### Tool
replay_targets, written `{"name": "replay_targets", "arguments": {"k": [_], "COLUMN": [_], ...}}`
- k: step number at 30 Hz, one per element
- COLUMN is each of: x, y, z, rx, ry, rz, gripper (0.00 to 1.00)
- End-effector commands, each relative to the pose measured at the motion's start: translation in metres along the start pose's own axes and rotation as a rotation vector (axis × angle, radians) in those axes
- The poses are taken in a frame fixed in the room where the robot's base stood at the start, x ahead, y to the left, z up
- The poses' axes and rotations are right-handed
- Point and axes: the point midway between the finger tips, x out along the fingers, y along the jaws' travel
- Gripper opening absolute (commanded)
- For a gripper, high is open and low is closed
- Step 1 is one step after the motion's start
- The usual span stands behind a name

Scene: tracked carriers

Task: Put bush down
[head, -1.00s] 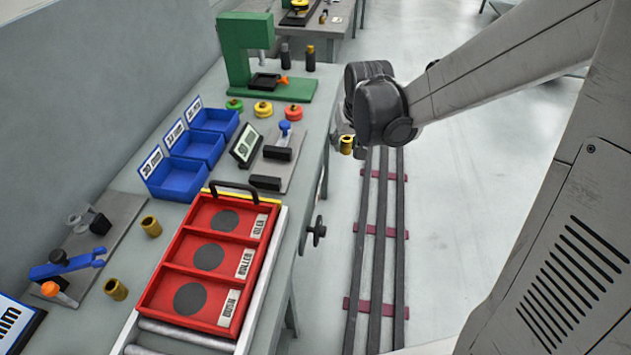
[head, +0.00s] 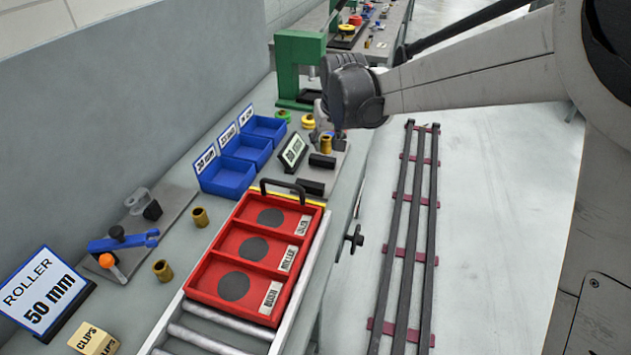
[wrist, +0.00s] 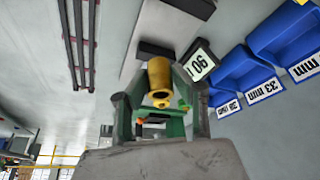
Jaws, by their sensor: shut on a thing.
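My gripper (head: 322,118) is shut on a brass-coloured bush (head: 326,143). In the wrist view the bush (wrist: 159,74) sits between the two fingers. It appears held above the far part of the bench, near the black blocks, but its exact height is hard to tell. The red tray (head: 216,302) has three compartments, each with a dark round spot and a label. No part lies in them. Two more brass bushes stand on the bench left of the tray, one farther (head: 200,217) and one nearer (head: 162,271).
Blue bins (head: 227,181) and a small display (head: 293,152) stand behind the tray. A green press (head: 292,70) is at the back. A blue clamp (head: 120,243) and a roller sign (head: 45,292) are at left. The tray rests on a roller conveyor (head: 203,333).

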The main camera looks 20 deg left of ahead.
Motion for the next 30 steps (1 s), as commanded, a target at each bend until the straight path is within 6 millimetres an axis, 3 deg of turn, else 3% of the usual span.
{"name": "replay_targets", "arguments": {"k": [2, 6, 15, 30], "x": [0.001, 0.009, 0.053, 0.095], "y": [-0.017, -0.027, -0.027, -0.027], "z": [-0.006, -0.007, 0.011, 0.028], "rx": [-0.022, -0.036, -0.036, -0.035], "ry": [0.000, 0.000, 0.000, 0.000], "rz": [-0.009, -0.014, -0.014, -0.014], "gripper": [0.00, 0.00, 0.00, 0.00]}}
